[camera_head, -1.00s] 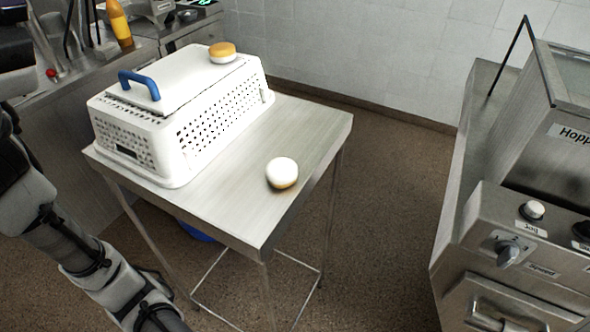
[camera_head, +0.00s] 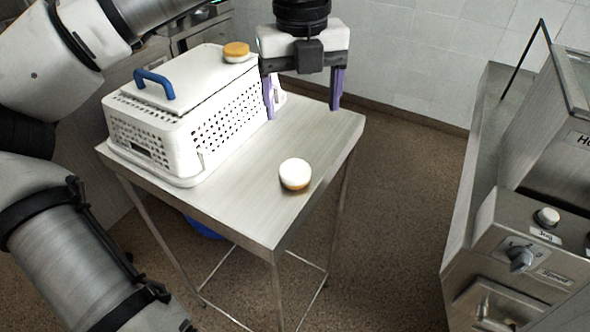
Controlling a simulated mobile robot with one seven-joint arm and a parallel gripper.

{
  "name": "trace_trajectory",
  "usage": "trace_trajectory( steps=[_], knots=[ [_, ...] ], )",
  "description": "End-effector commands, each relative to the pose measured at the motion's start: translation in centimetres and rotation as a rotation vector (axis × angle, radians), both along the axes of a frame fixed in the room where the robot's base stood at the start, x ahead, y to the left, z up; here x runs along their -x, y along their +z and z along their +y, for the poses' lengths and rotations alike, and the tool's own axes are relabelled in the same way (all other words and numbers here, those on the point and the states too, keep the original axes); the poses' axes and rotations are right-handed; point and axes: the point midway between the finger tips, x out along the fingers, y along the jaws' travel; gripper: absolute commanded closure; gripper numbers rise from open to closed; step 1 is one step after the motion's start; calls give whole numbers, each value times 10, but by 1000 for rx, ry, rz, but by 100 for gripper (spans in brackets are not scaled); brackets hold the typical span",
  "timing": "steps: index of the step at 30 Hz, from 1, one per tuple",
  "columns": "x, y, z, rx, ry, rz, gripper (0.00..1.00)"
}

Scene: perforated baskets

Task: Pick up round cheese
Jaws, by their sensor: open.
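A round cheese (camera_head: 295,173), white on top with an orange-brown lower edge, lies on the steel table (camera_head: 240,205) near its right front edge. Another round piece (camera_head: 236,50), orange on top and pale below, sits on the lid of the white perforated basket (camera_head: 185,125). My gripper (camera_head: 303,112) is open and empty, with purple fingers pointing down. In the picture it is above the cheese on the table, over the table's far part, and apart from the cheese.
The basket with its blue handle (camera_head: 154,82) fills the table's left side. A steel machine with knobs (camera_head: 519,258) stands at the right, across a strip of floor (camera_head: 395,220). A tiled wall (camera_head: 410,60) is behind. The tabletop around the cheese is clear.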

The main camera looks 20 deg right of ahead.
Motion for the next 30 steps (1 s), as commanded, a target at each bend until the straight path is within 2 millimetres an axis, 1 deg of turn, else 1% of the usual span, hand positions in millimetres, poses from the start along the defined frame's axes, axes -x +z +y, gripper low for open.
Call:
trace_trajectory(
  steps=[4, 9, 12, 15, 22, 30],
  knots=[
    [-3, -17, 5, -31, 22, -5, 22],
    [-3, -51, 5, -28, 18, -1, 22],
    [-3, -68, 5, -26, 19, -3, 22],
    [-3, -80, 4, -25, 17, -4, 22],
    [-3, -94, 7, -24, 17, -2, 22],
    [-3, -131, 11, -24, 16, -2, 22]
  ],
)
